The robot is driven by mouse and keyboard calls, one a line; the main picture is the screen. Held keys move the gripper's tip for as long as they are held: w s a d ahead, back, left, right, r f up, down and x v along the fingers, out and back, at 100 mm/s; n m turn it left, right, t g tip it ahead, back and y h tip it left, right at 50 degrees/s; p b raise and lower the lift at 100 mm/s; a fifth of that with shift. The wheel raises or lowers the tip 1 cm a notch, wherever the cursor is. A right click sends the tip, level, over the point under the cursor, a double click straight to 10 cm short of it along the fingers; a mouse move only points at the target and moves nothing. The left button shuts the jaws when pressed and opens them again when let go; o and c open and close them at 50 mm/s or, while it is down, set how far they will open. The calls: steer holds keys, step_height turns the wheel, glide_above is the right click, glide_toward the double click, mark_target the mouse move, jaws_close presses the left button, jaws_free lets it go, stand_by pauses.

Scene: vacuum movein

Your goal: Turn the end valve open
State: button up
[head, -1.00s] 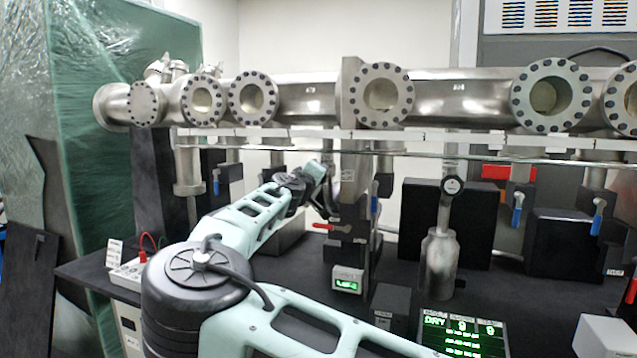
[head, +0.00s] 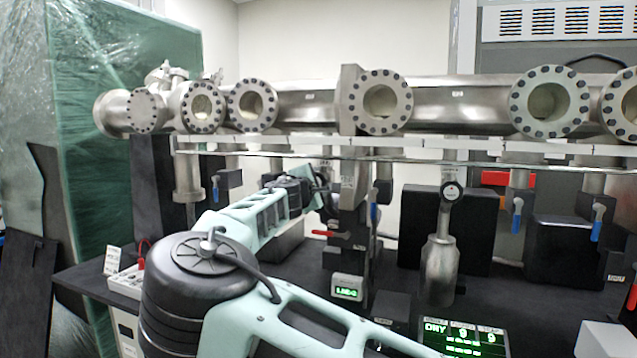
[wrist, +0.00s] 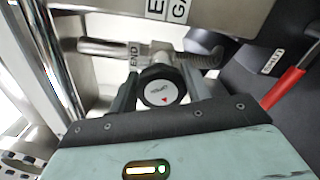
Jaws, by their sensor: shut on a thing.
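In the wrist view, the end valve's knob (wrist: 161,92) is black and round, with a white face bearing a small red arrow. It sits on a metal pipe fitting beside a tag reading "END" (wrist: 133,57). My gripper (wrist: 160,84) has a finger on each side of the knob and is shut on it. The arrow on the face points toward the lower right. In the head view, my arm reaches to the pipework under the manifold, where my gripper and the knob are too small and covered to make out.
A red lever handle (wrist: 284,88) lies close to the right of my gripper. A shiny metal tube (wrist: 38,62) runs along the left. In the head view, the large flanged manifold (head: 300,105) spans above my arm. A metal cylinder (head: 440,268) stands at the right.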

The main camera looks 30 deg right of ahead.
steer(key=n+p, duration=0.1)
steer(key=n, duration=0.5)
steer(key=shift+w+a+r+n+p, duration=0.1)
steer(key=shift+r+n+p, duration=0.05)
steer(key=shift+n+p, duration=0.2)
steer(key=n+p, duration=0.1)
steer(key=n, duration=0.2)
steer(key=shift+w+n+p, duration=0.1)
steer(key=shift+n+p, duration=0.4)
steer(key=shift+n, duration=0.35)
steer(key=shift+f, duration=0.2)
steer(key=o, duration=1)
steer(key=shift+c, duration=0.2)
steer(key=shift+r, duration=0.1)
steer(key=shift+a, duration=0.15)
steer(key=b+v, duration=0.3)
steer(key=v, duration=1.4)
